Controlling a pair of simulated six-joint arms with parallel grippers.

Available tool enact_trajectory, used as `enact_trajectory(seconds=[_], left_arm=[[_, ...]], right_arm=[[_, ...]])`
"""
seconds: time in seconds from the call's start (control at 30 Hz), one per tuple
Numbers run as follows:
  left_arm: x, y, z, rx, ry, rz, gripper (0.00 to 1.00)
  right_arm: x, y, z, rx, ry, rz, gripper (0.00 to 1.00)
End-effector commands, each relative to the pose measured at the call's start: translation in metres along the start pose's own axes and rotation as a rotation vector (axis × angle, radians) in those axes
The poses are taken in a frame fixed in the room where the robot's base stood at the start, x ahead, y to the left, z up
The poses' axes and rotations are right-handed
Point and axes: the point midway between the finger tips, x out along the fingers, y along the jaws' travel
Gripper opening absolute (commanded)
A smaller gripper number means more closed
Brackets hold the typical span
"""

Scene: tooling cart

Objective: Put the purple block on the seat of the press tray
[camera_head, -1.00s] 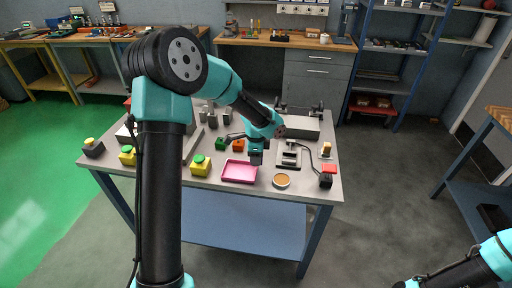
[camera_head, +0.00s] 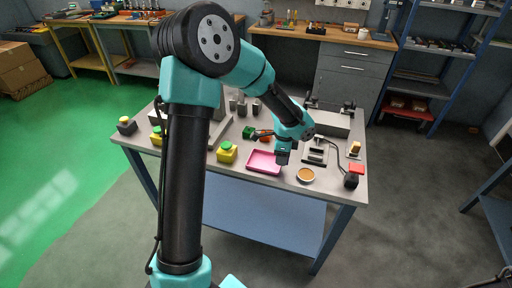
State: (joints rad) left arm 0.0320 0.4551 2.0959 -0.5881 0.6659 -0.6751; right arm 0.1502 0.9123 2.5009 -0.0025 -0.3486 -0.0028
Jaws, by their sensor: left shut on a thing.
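My left gripper (camera_head: 283,158) points down over the table, at the right edge of the pink tray (camera_head: 264,168). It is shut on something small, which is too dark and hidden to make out. I cannot pick out a purple block anywhere. A grey fixture with a pale slot (camera_head: 316,150), perhaps the press tray, stands on the table just right of the gripper. Its seat is too small to tell clearly. My right gripper is out of view.
A green block (camera_head: 249,132) and an orange block (camera_head: 265,139) lie behind the pink tray. A round orange-topped dish (camera_head: 306,175) sits in front of the fixture. A red-topped box (camera_head: 356,169) is at the right. Yellow button boxes (camera_head: 227,152) stand left.

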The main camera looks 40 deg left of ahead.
Motion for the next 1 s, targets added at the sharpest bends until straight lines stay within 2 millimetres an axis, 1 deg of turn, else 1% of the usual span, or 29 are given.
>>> enact_trajectory(seconds=[0.07,0.17,0.27,0.37,0.57,0.6,0.7,1.0], left_arm=[[0.0,0.0,0.001,-0.003,0.0,0.0,0.2],[-0.001,0.0,0.007,-0.031,0.001,0.0,0.2],[-0.003,0.0,0.021,-0.102,0.004,0.002,0.2],[-0.006,0.002,0.046,-0.225,0.009,0.004,0.2],[-0.015,0.013,0.115,-0.579,0.018,0.009,0.2],[-0.016,0.017,0.128,-0.651,0.019,0.011,0.2],[-0.021,0.026,0.157,-0.818,0.022,0.012,0.2],[-0.032,0.059,0.233,-1.243,0.019,0.011,0.2]], right_arm=[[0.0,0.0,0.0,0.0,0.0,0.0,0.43],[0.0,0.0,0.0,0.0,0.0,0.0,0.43],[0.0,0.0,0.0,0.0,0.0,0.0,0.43],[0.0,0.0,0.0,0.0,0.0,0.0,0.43],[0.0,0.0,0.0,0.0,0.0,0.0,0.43],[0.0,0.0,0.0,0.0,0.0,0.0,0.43],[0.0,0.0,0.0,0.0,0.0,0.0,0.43],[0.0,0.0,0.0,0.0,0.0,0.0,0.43]])
